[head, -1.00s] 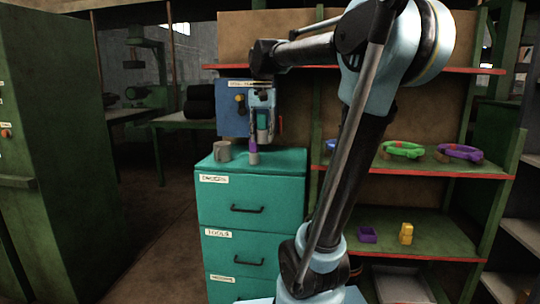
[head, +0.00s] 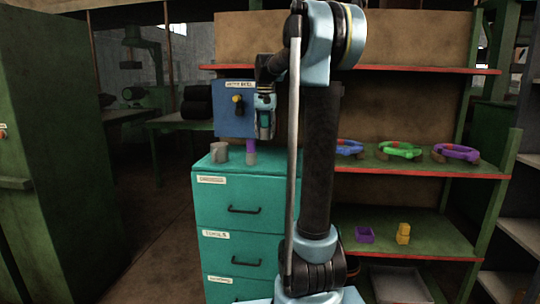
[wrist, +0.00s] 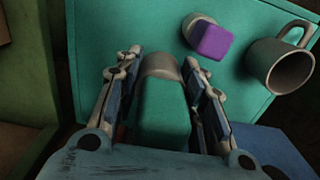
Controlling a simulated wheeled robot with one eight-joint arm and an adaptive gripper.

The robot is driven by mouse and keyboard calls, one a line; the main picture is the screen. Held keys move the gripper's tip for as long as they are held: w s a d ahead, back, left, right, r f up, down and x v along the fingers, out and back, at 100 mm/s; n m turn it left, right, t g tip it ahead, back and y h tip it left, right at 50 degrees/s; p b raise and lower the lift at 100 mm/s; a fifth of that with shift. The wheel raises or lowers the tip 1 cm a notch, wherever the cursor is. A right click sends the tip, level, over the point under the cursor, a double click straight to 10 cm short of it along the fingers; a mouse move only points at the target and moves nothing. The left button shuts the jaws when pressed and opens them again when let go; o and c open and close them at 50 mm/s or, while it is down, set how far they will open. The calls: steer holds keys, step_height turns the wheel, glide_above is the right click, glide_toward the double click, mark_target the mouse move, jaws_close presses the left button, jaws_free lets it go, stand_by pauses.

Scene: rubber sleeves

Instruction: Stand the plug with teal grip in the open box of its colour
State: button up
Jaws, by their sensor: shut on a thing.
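My gripper (head: 264,128) is above the right part of the teal cabinet top. In the wrist view my gripper (wrist: 160,82) is shut on the plug with teal grip (wrist: 162,112), its fingers on both sides of the grip. The plug's grey metal end (wrist: 161,66) points away from the wrist, over the cabinet top. In the head view the plug is small and partly hidden by the fingers. No open teal box can be made out in either view.
A purple-grip plug (head: 251,152) and a grey mug (head: 219,153) stand on the teal cabinet (head: 240,180). An open purple box (head: 364,235) and a yellow object (head: 403,233) are on the lower shelf. Coloured rings (head: 400,150) lie on the shelf above.

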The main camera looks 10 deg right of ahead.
mark_target(265, 161)
step_height(265, 161, down, 9)
steer(key=shift+r, duration=0.2)
steer(key=shift+w+f, duration=0.15)
steer(key=shift+f, duration=0.25)
steer(key=o, duration=1.2)
steer(key=shift+f, duration=0.1)
steer(key=shift+o, duration=0.2)
